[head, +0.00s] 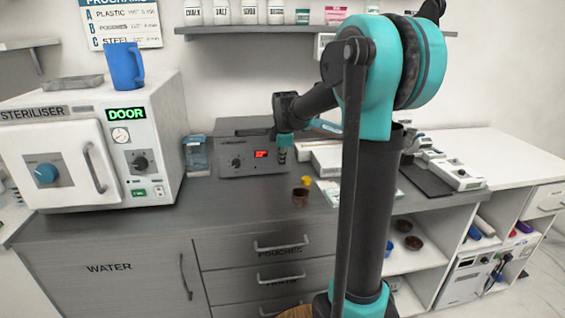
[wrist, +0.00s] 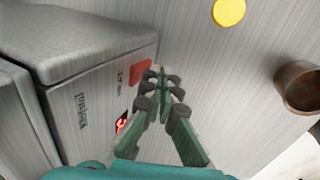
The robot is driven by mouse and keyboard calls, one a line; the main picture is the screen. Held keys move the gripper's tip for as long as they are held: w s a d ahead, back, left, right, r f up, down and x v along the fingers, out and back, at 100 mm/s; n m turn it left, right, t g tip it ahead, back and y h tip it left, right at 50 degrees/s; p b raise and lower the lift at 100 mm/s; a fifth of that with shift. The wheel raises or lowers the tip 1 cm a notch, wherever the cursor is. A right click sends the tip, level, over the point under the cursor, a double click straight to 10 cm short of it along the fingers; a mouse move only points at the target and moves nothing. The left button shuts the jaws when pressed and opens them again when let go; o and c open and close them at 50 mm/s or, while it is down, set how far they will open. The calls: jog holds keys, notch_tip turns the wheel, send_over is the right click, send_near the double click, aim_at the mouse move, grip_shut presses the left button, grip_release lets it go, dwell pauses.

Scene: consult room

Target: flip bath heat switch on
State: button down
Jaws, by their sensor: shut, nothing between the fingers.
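The bath is a grey metal box (head: 232,165) on the dark counter, with a knob and a lit red display (head: 261,154) on its front. In the wrist view the bath (wrist: 85,45) fills the left side, with its lit display (wrist: 121,122) partly covered by my gripper. An orange-red piece (wrist: 140,71), perhaps the heat switch, sits on the front near small lettering; I cannot tell its position. My gripper (wrist: 170,82) is shut and empty, its fingertips just right of that piece. In the head view my gripper (head: 283,152) is at the bath's right front; contact is unclear.
A brown cup (head: 300,197) and a yellow round item (head: 307,182) stand on the counter in front of the bath. The steriliser (head: 165,120) with a blue mug (head: 124,67) is to the left. A shelf (head: 250,31) hangs above.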

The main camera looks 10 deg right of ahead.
jog(key=shift+w, duration=0.15)
jog(key=shift+w+f, duration=0.15)
jog(key=shift+w, duration=0.05)
dwell(0.3)
jog(key=shift+r, duration=0.85)
